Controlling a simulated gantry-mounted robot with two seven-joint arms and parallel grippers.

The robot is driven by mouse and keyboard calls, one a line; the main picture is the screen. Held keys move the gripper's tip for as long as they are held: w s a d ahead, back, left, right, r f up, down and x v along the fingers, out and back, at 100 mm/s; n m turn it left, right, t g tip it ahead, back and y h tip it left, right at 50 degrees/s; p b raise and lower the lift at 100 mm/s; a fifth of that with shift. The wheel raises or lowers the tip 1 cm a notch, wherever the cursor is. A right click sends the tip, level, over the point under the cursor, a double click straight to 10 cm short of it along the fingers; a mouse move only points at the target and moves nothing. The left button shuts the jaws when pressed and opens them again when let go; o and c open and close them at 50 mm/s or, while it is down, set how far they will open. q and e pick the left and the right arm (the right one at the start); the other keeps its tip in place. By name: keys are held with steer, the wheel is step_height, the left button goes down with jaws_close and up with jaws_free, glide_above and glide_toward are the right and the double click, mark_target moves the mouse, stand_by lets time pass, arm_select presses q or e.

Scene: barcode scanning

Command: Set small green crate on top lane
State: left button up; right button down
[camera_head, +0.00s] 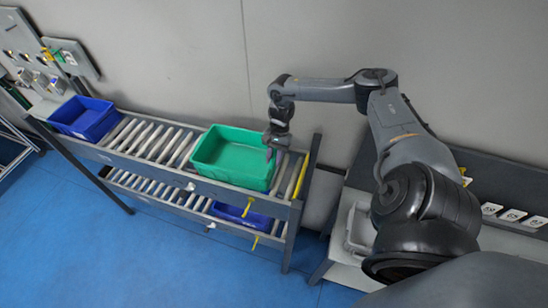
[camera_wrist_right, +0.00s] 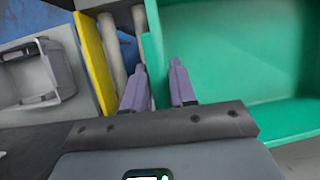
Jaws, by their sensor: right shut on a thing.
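The green crate (camera_head: 222,178) is at the right end of the top roller lane (camera_head: 152,140), upright and open on top. It looks level and seems to rest on the rollers, though its underside is hidden. My right gripper (camera_head: 271,152) is at the crate's right side. In the right wrist view, the two fingers of this gripper (camera_wrist_right: 157,84) straddle the green crate's side wall (camera_wrist_right: 155,45) and are shut on it. The crate looks empty. My left gripper is in neither view.
A blue crate (camera_head: 71,115) stands at the top lane's left end. Another blue crate (camera_head: 240,214) sits on the lower lane. Bare rollers lie between the green and upper blue crates. A yellow strip (camera_head: 301,178) marks the rack's right end. A grey bin (camera_head: 358,228) stands further right.

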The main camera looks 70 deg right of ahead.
steer(key=c, duration=0.8)
jaws_free()
